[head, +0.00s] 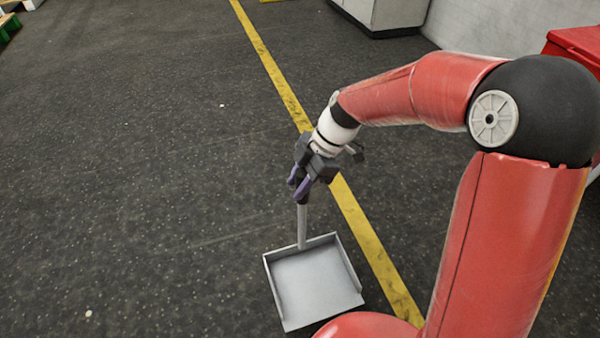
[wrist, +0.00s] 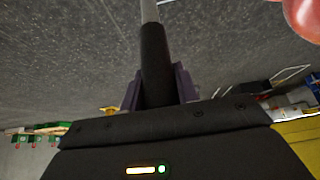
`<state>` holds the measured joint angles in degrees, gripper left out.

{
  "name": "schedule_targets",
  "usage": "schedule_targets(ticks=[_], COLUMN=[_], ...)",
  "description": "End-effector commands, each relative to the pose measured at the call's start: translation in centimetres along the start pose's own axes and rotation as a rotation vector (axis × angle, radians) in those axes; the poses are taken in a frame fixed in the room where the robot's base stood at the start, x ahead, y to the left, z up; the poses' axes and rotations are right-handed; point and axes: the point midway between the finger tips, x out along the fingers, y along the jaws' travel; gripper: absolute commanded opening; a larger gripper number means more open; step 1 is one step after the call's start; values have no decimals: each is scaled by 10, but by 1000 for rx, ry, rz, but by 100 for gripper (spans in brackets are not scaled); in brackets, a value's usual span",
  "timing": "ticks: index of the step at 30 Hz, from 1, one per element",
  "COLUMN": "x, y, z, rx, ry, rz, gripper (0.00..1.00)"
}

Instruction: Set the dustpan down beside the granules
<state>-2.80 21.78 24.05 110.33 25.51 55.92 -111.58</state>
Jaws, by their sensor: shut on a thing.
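A grey dustpan (head: 314,282) with a raised rim and an upright handle is in the lower middle of the head view. My gripper (head: 303,188) is shut on the upper end of its handle. In the wrist view the dark handle grip (wrist: 155,65) runs between the purple fingers of my gripper (wrist: 157,88), with the grey shaft beyond it. The pan is at or just above the floor; I cannot tell whether it touches. I cannot make out the granules for certain; only a few tiny pale specks show on the floor.
A yellow floor line (head: 352,210) runs diagonally just right of the dustpan. A red bin (head: 575,45) stands at the upper right and a pale cabinet (head: 385,15) at the top. The dark floor (head: 130,180) to the left is wide and clear.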

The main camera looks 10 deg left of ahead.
Motion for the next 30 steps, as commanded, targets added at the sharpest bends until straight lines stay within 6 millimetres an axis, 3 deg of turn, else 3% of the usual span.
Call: schedule_targets(ticks=[9,20,30], x=[59,82,115], y=[0,1,1], z=[33,46,65], rx=[1,1,1], ry=[2,2,1], rz=[-1,2,1], gripper=[0,0,0])
